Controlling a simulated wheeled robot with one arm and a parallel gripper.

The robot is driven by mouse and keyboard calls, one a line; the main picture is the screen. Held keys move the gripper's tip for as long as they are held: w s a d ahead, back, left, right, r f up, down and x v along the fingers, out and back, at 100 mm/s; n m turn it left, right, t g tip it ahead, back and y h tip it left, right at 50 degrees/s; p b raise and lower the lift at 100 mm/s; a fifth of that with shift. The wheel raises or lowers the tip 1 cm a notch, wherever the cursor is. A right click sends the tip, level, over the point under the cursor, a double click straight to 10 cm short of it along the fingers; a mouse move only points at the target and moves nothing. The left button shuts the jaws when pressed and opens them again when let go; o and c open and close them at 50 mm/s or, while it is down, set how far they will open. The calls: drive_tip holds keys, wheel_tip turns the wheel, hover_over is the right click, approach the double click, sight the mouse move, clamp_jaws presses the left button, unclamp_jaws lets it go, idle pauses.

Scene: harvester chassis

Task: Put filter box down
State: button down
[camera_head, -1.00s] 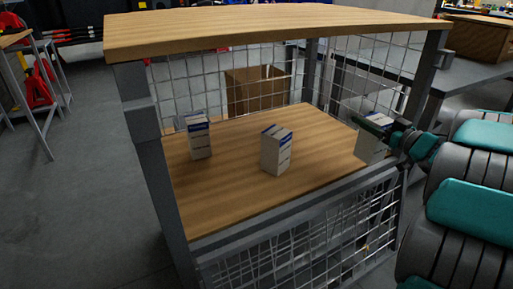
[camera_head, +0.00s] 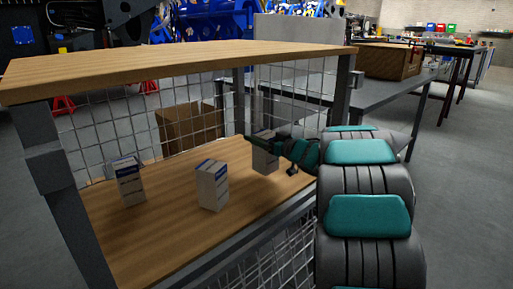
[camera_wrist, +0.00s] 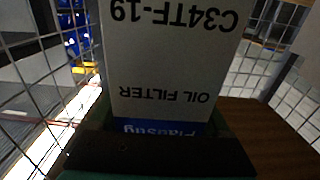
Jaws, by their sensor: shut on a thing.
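My gripper (camera_head: 262,142) is shut on a white oil filter box (camera_head: 266,158) at the right part of the wooden cart shelf. The box is upright; whether its base touches the shelf (camera_head: 165,235) or hangs just above it, I cannot tell. In the wrist view the held box (camera_wrist: 172,55) fills the upper middle, with upside-down lettering and a blue band at the gripper bar. Two similar white and blue boxes stand upright on the shelf, one in the middle (camera_head: 212,187) and one on the left (camera_head: 129,183).
The cart has a wooden top (camera_head: 180,62) above the shelf, grey posts and wire mesh (camera_head: 105,130) at the back and side. An open cardboard box (camera_head: 188,127) is behind the mesh. A grey table with a brown box (camera_head: 388,62) stands at the back right.

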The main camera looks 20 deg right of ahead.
drive_tip(key=shift+w+a+f+b, duration=0.15)
drive_tip(key=shift+f+b, duration=0.1)
drive_tip(key=shift+f, duration=0.35)
drive_tip(key=shift+w+a+f+b, duration=0.1)
drive_tip(key=shift+w+f+b, duration=0.1)
drive_tip(key=shift+f, duration=0.35)
drive_tip(key=shift+w+a+f+b, duration=0.1)
drive_tip(key=shift+f+b, duration=0.15)
drive_tip(key=shift+f, duration=0.35)
drive_tip(key=shift+f, duration=0.15)
unclamp_jaws()
drive_tip(key=p+v, duration=0.1)
drive_tip(key=v, duration=1.1)
drive_tip(key=shift+p, duration=0.3)
